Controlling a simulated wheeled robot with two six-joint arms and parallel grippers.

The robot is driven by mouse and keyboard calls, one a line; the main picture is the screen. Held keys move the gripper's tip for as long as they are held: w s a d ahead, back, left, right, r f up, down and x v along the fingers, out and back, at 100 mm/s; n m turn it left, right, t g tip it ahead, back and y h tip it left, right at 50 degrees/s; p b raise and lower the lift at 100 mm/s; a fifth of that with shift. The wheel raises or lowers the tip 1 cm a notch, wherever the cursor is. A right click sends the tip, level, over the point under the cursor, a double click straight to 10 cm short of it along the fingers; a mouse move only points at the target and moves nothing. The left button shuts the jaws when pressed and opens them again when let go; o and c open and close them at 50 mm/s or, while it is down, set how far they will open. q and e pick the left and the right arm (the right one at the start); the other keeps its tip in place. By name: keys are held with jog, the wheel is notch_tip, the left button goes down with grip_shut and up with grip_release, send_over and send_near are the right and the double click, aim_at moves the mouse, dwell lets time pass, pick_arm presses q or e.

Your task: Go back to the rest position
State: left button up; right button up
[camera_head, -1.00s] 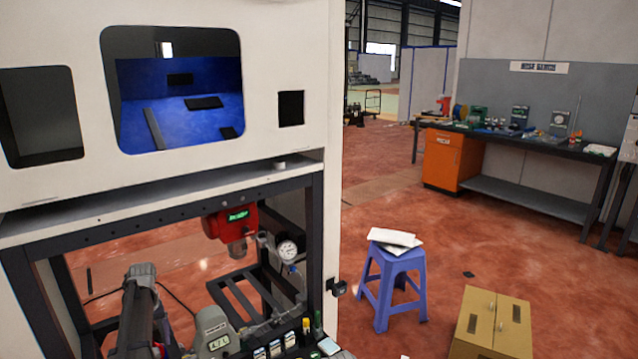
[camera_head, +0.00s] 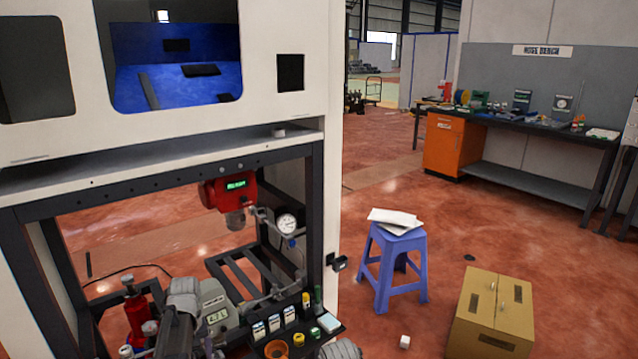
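Grey and black links of my arm rise from the bottom edge, left of centre, inside the lower frame of the white machine (camera_head: 220,60). A further rounded grey part, apparently mine, shows at the bottom edge below the small-parts tray. No fingertips of either gripper can be made out. I cannot see anything held.
Near my arm are a red bottle-like object (camera_head: 136,312), a grey meter (camera_head: 215,308), a red instrument (camera_head: 229,190), a dial gauge (camera_head: 287,223) and a parts tray (camera_head: 329,322). A blue stool (camera_head: 394,265) and cardboard box (camera_head: 493,312) stand right, with open floor around them.

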pick_arm(q)
jog(key=s+d+f+b, duration=0.2)
jog(key=s+d+f, duration=0.1)
jog(key=d, duration=0.4)
jog(key=shift+s, duration=0.7)
